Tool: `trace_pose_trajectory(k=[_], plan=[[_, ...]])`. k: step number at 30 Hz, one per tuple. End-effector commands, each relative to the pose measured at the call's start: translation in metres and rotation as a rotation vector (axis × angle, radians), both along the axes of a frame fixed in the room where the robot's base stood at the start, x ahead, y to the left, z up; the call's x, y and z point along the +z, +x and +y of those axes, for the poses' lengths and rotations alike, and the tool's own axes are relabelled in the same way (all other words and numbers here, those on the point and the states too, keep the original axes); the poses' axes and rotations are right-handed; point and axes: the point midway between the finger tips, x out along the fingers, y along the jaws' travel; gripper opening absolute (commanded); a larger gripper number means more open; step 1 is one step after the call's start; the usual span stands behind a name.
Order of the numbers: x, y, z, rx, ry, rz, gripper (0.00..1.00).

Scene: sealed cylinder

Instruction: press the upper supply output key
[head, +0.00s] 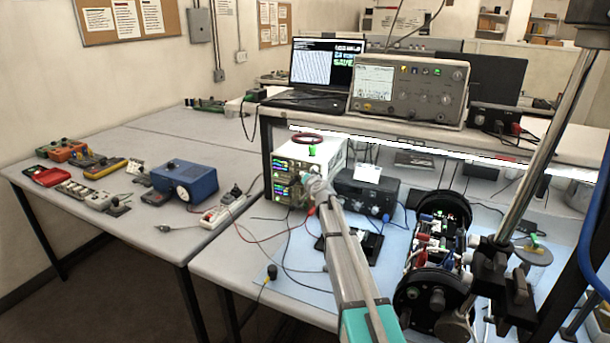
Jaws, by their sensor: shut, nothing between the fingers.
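Two stacked bench supplies with lit displays stand under the shelf on the near bench. The upper supply (293,166) is white with a coloured display on its front. The lower supply (284,191) sits directly beneath it. My gripper (314,187) is shut and empty, at the end of my arm, which reaches in from the bottom. In the picture it overlaps the right part of the supplies' fronts. The output key is too small to make out, and I cannot tell whether the fingertips touch a panel.
Red and black leads run from the supplies across the bench. A dark instrument (368,192) stands to their right, and an opened cylinder with electronics (436,245) lies further right. The shelf (375,122) above carries a laptop (325,72) and an oscilloscope (408,90).

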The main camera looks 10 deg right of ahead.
Motion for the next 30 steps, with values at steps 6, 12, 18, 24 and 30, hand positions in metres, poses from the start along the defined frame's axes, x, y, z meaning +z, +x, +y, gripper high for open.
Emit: trace_pose_trajectory(k=[6,12,18,24,30], plan=[[0.0,-0.001,0.0,-0.001,0.0,0.0,0.0],[0.0,-0.007,0.004,-0.001,-0.001,0.0,0.0],[0.0,-0.012,0.009,-0.001,0.0,0.0,0.0],[0.0,-0.012,0.009,-0.001,0.0,0.0,0.0],[0.0,-0.012,0.009,-0.001,0.0,0.0,0.0]])
